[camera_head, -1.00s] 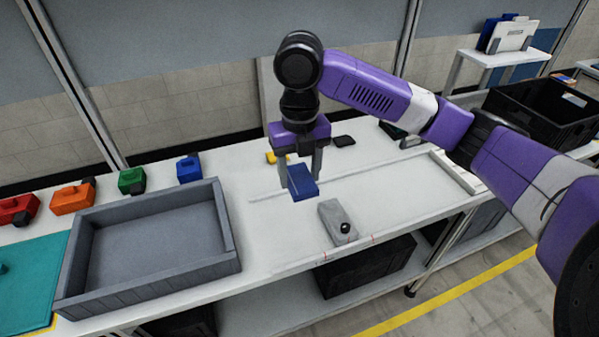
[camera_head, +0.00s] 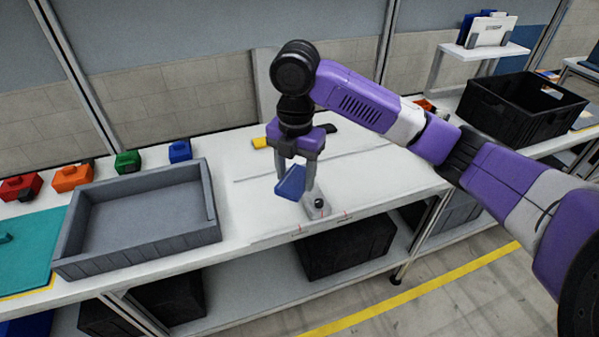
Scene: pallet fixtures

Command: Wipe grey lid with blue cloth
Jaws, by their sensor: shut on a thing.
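The blue cloth (camera_head: 291,184) is a folded dark blue piece, tilted, held between the fingers of my gripper (camera_head: 295,181). My gripper points down over the front part of the white table. The grey lid (camera_head: 313,213) lies on the table near its front edge, with a black knob (camera_head: 319,203) at its near right end. The cloth and gripper cover the lid's far left part. Whether the cloth touches the lid cannot be told.
A large grey tray (camera_head: 213,206) stands left of my gripper on the white table (camera_head: 243,217). Red, orange, green and blue blocks (camera_head: 180,151) line the back left. A yellow item (camera_head: 259,142) lies behind the gripper. A black crate (camera_head: 520,118) stands at the right.

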